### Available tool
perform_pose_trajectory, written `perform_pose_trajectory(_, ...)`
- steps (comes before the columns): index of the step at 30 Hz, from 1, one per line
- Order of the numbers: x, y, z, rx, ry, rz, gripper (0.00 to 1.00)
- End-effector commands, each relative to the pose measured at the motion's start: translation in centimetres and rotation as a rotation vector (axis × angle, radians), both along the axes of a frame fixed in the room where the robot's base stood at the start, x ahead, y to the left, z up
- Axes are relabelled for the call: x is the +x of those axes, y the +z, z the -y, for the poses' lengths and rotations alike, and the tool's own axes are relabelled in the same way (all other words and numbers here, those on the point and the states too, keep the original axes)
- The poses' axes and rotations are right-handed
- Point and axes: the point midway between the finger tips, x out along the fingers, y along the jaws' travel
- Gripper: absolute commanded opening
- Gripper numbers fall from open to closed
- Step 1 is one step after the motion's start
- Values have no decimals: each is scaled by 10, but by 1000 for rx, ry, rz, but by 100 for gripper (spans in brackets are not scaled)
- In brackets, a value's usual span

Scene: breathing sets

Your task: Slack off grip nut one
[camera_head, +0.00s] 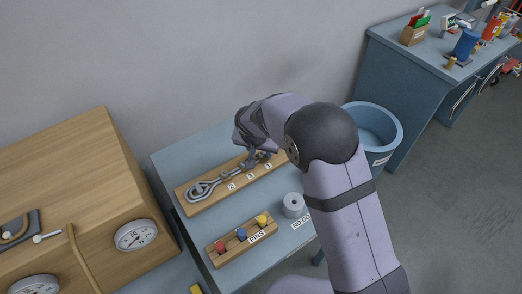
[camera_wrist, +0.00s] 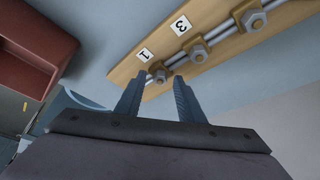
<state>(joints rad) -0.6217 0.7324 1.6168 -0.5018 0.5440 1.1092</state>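A wooden board (camera_head: 190,210) on the blue-grey bench carries a wire rope with a loop and three grips, labelled 2, 3 and 1. In the wrist view, grip nut one (camera_wrist: 160,76) is beside the label 1, at the board's end. The nut of grip three (camera_wrist: 198,53) and the nut of grip two (camera_wrist: 254,20) are farther up right. My gripper (camera_wrist: 158,80) is open, its fingers apart on either side of nut one in the picture; I cannot tell whether they touch it. In the head view my gripper (camera_head: 257,160) is low over the board's right end, largely hiding grip one.
A small board with red, blue and yellow pins (camera_head: 241,236) and a white-grey cylinder (camera_head: 293,205) stand in front. A blue bucket (camera_head: 388,112) is right of the bench. A wooden box with gauges (camera_head: 90,190) is at left.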

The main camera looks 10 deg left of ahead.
Motion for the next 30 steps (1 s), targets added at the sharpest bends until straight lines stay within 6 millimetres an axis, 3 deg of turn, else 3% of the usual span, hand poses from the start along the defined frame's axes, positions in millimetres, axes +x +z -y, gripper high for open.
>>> perform_pose_trajectory(1, 0, 0, 0, 0, 0, 0, 28)
perform_pose_trajectory(4, 0, 0, 0, 0, 0, 0, 4)
perform_pose_trajectory(5, 0, 0, 0, 0, 0, 0, 0)
perform_pose_trajectory(17, 0, 1, 1, 1, 40, -1, 0)
perform_pose_trajectory(30, 0, 4, 4, 1, 301, -1, 0)
